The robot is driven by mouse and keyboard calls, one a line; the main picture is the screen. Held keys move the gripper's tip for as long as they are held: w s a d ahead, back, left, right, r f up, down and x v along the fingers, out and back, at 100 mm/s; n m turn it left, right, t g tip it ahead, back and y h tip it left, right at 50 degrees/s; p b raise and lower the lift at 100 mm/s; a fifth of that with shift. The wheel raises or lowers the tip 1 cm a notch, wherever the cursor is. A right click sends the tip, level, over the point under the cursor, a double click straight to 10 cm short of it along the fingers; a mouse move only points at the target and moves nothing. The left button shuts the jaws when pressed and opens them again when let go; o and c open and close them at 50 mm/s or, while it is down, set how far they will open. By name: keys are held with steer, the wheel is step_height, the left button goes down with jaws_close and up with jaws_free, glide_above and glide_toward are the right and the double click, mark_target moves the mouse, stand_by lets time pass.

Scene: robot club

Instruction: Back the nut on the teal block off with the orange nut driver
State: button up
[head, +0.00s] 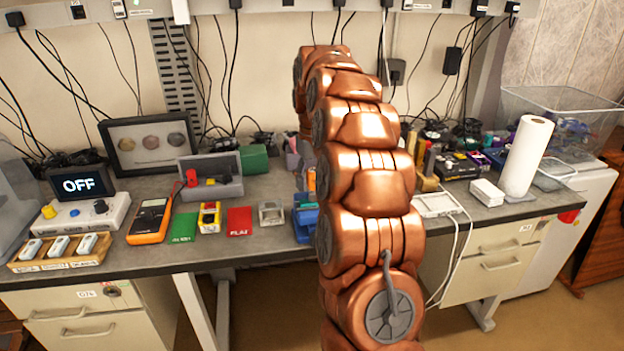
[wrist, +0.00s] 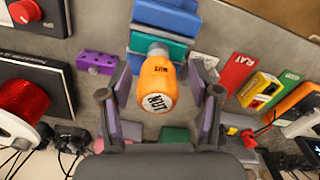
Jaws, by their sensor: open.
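The orange nut driver (wrist: 157,88), marked NUT, is at the middle of the wrist view with its labelled end toward the camera. Its far end meets a pale grey part over the teal block (wrist: 172,51); whether it is seated on the nut I cannot tell, as the nut is hidden. The teal block sits in a blue vise (wrist: 165,18), which also shows in the head view (head: 305,224). My gripper (wrist: 158,84) is open, its fingers either side of the driver with gaps. In the head view my arm hides the gripper and most of the driver.
A purple block with holes (wrist: 97,62) lies left of the driver. A paper roll (head: 526,157) stands at the right.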

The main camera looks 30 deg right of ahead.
steer(key=shift+f+m+b, duration=0.1)
steer(key=shift+m+b, duration=0.5)
steer(key=shift+m, duration=0.2)
steer(key=m+b, duration=0.2)
steer(key=m, duration=0.2)
steer(key=m+b, duration=0.2)
steer(key=m, duration=0.3)
steer(key=shift+m, duration=0.4)
steer(key=shift+m+b, duration=0.3)
steer(key=shift+m, duration=0.3)
